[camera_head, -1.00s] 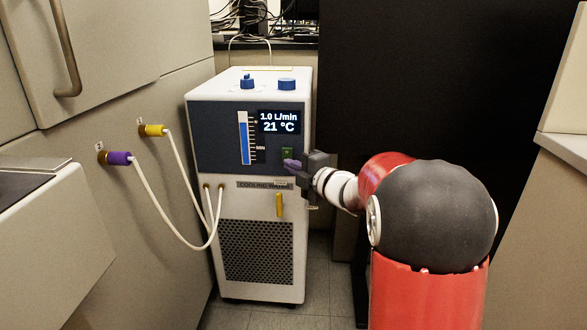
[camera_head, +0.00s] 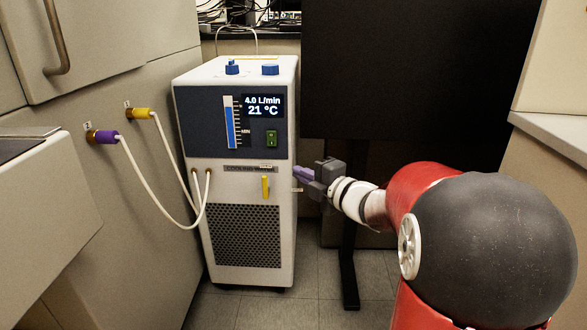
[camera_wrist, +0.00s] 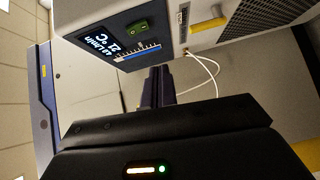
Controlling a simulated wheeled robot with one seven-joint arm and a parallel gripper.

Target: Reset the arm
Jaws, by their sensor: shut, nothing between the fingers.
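My gripper (camera_head: 303,174) is shut and empty, with purple-grey fingertips. In the head view it sits at the right side of the cooling water unit, lower than the green switch (camera_head: 271,138). In the wrist view the dark fingers (camera_wrist: 159,85) lie close together with nothing between them. The cooling unit (camera_head: 240,173) is a white box with a dark front panel. Its display (camera_head: 263,106) reads 4.0 L/min and 21 °C. The green switch also shows in the wrist view (camera_wrist: 138,27). I cannot tell the exact gap between the gripper and the unit.
A yellow handle (camera_head: 265,187) is on the unit's front. White hoses (camera_head: 160,190) run from it to purple (camera_head: 107,137) and yellow (camera_head: 141,113) wall fittings. A black panel (camera_head: 410,75) stands behind my arm. A counter (camera_head: 560,140) is at the right. Floor shows below.

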